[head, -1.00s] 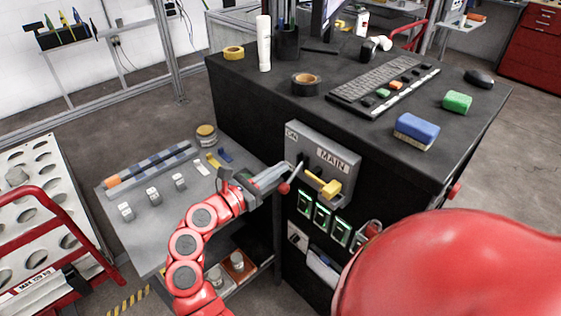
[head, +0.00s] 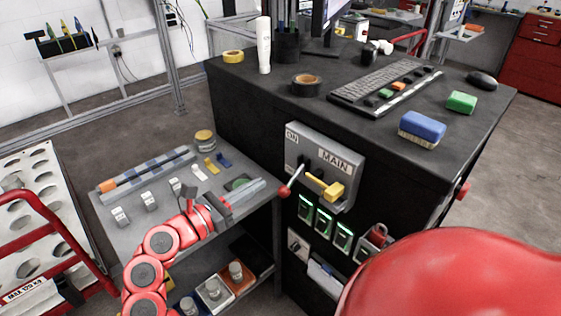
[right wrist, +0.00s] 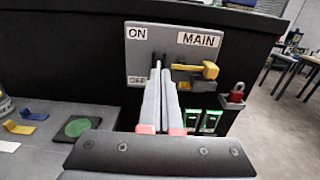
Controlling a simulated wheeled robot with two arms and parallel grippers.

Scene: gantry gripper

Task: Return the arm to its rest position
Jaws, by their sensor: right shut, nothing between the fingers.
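My right gripper (head: 258,188) is shut and empty. In the head view it is above the right part of the low grey side table (head: 160,243), its tips pointing at the black cabinet. The grey MAIN switch panel (head: 340,157) with a yellow handle (head: 332,191) is on the cabinet's front. A lever with a red knob (head: 285,192) sticks out of it, just right of the gripper tips and apart from them in the picture. In the right wrist view the closed fingers (right wrist: 160,82) overlap the panel (right wrist: 145,42) and hide part of it. My left gripper is out of view.
The black cabinet (head: 235,120) stands close ahead, with a keyboard (head: 385,85), tape rolls and a blue brush (head: 422,128) on top. Small switches and clips lie on the side table. A red-framed rack (head: 45,215) stands at the left.

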